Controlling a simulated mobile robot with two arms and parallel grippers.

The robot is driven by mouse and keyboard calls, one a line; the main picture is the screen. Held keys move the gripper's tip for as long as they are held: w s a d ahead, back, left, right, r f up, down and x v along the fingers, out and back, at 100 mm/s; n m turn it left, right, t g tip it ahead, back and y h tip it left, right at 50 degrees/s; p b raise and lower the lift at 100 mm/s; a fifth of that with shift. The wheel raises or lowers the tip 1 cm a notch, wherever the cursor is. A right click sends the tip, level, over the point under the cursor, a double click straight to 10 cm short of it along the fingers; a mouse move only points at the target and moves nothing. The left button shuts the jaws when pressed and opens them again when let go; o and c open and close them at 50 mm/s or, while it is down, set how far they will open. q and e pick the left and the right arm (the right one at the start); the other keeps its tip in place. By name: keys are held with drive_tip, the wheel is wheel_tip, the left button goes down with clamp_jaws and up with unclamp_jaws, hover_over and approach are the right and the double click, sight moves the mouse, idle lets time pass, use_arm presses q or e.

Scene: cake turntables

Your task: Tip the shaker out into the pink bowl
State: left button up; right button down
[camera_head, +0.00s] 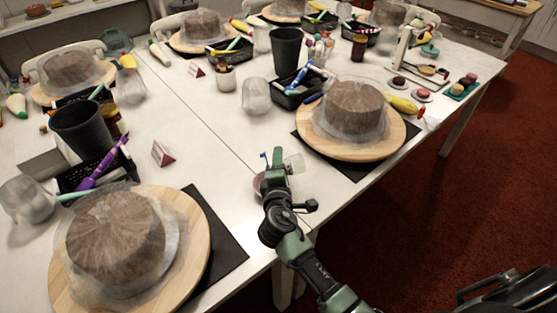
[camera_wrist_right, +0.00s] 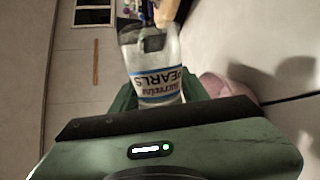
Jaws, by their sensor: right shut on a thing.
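My right gripper (camera_head: 277,166) is over the front edge of the white table, between the two nearest cake turntables. It is shut on the shaker (camera_head: 295,163), a clear container partly hidden by the gripper. In the right wrist view the shaker (camera_wrist_right: 155,68) sits between the green fingers, its white and blue label reading "PEARLS". The pink bowl (camera_head: 258,184) stands on the table just left of and under the gripper, mostly hidden by it. A pink piece of it shows beside the right finger in the right wrist view (camera_wrist_right: 213,86). Whether anything is leaving the shaker cannot be seen.
A wrapped cake on a wooden turntable (camera_head: 395,143) stands behind and right; another turntable (camera_head: 195,240) stands front left. A small folded card (camera_head: 162,154), dark cup (camera_head: 287,52) and black basket (camera_head: 290,100) are farther back. Bare table lies left of the gripper.

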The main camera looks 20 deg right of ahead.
drive_tip(key=shift+f+m+y, duration=0.25)
drive_tip(key=shift+m+y, duration=0.15)
drive_tip(key=shift+m, duration=0.7)
drive_tip(key=a+r+m+y+p, duration=0.1)
drive_tip(key=m+y+p, duration=0.1)
drive_tip(key=m, duration=0.2)
drive_tip(key=a+r+m+y+p, duration=0.1)
drive_tip(key=r+m+y+p, duration=0.1)
drive_tip(key=m, duration=0.2)
drive_tip(key=a+r+m+y+p, duration=0.1)
drive_tip(key=r+m+p, duration=0.1)
drive_tip(key=m, duration=0.2)
drive_tip(key=shift+w+a+t+y+p, duration=0.2)
drive_tip(key=shift+a+t+y+p, duration=0.1)
drive_tip(key=shift+y, duration=0.1)
drive_tip(key=shift+a+r+m, duration=0.15)
drive_tip(key=shift+r+m, duration=0.05)
drive_tip(key=shift+m, duration=0.2)
drive_tip(key=shift+r, duration=0.1)
